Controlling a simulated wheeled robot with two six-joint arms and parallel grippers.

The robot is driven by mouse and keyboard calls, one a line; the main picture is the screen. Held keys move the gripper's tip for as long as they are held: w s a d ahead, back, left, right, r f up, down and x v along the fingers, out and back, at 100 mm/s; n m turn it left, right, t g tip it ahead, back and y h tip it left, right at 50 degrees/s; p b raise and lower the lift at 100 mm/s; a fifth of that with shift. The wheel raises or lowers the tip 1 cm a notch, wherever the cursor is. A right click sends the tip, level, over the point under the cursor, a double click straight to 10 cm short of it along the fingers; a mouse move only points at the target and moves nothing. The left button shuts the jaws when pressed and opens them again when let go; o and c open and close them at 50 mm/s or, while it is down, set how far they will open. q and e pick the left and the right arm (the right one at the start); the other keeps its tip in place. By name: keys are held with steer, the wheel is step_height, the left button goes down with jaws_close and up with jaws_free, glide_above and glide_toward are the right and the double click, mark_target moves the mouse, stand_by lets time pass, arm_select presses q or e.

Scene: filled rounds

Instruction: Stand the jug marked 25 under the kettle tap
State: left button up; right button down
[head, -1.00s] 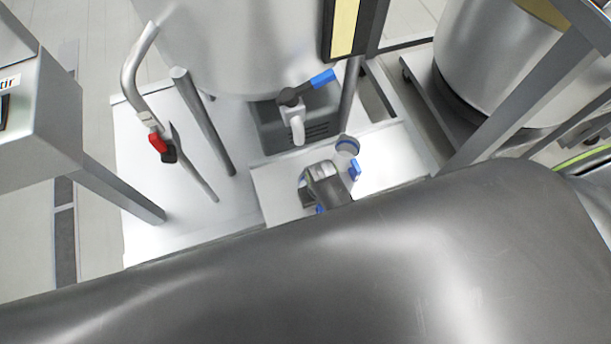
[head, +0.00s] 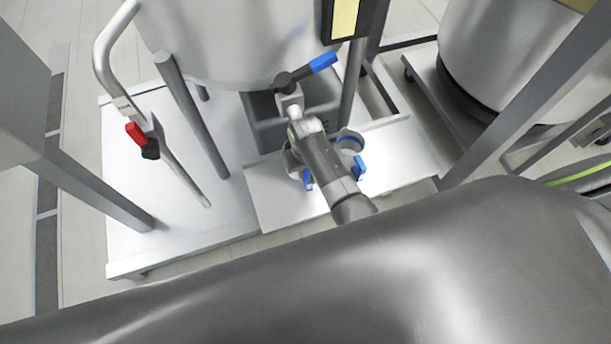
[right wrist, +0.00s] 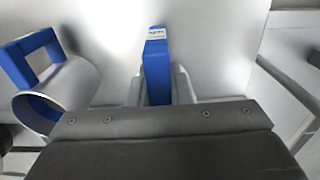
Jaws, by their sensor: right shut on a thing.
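My right gripper (right wrist: 158,90) is shut on an upright blue handle (right wrist: 156,70) with a small white label, too small to read. In the head view that blue handle (head: 307,180) shows left of my right arm, and most of its jug is hidden under the arm. A second metal jug (head: 351,142) with a blue handle stands to its right; it shows at the left of the right wrist view (right wrist: 75,85). The kettle tap (head: 290,103) has a blue lever and a pale spout, partly covered by my right wrist. My left gripper is out of view.
The steel kettle (head: 225,45) stands on legs above a pale platform (head: 270,205). Another large steel vessel (head: 490,70) is at right. A grey post crosses at right.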

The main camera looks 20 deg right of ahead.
steer(key=shift+f+b, duration=0.7)
steer(key=shift+f, duration=0.3)
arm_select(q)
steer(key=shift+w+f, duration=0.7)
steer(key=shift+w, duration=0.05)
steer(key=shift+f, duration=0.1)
arm_select(e)
steer(key=shift+f, duration=0.55)
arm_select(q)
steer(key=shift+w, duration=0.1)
arm_select(e)
steer(key=c, duration=1.3)
jaws_free()
steer(key=shift+r, duration=0.15)
